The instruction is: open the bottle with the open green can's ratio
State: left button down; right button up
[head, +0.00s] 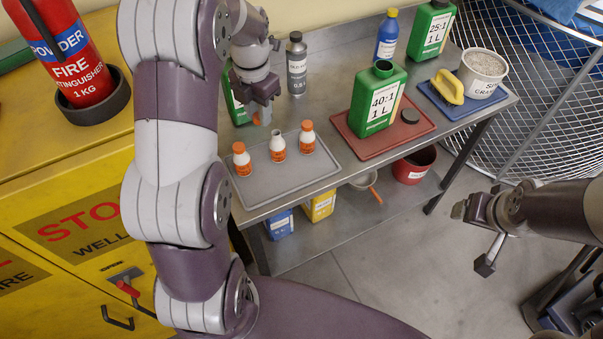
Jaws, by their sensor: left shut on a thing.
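The open green can (378,101) reads 40:1, 1 L and stands uncapped on a red mat; a dark cap (410,116) lies beside it. Three small white bottles with orange bands stand on a grey tray (258,187). The left bottle (242,160) and right bottle (307,139) wear orange caps. The middle bottle (278,147) has no cap and shows a dark mouth. Their labels are too small to read. My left gripper (259,117) is shut on a small orange cap, above and behind the tray. My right gripper (472,238) is open and empty, right of the table.
Another green can (432,30) reads 25:1; a third (236,108) is partly hidden behind my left arm. A grey bottle (296,66), blue bottle (387,38) and white tub (482,73) stand behind. A fire extinguisher (68,50) stands left.

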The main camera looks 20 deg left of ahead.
aim_at(270, 169)
pick_arm(q)
jog(key=shift+m, duration=0.3)
jog(key=f+p, duration=0.1)
jog(key=f, duration=0.4)
jog(key=f+p, duration=0.1)
jog(key=f, duration=0.5)
jog(key=d+f+p, duration=0.1)
jog(key=f, duration=0.5)
jog(key=shift+f, duration=0.55)
pick_arm(e)
jog(key=s+r+g, duration=0.1)
jog(key=s+g, duration=0.2)
jog(key=s, duration=0.4)
jog(key=shift+s+d, duration=0.15)
jog(key=shift+d, duration=0.2)
pick_arm(q)
jog(key=shift+f, duration=0.2)
jog(key=c, duration=0.9)
grip_release()
jog(key=shift+r, duration=0.1)
jog(key=shift+o, duration=0.2)
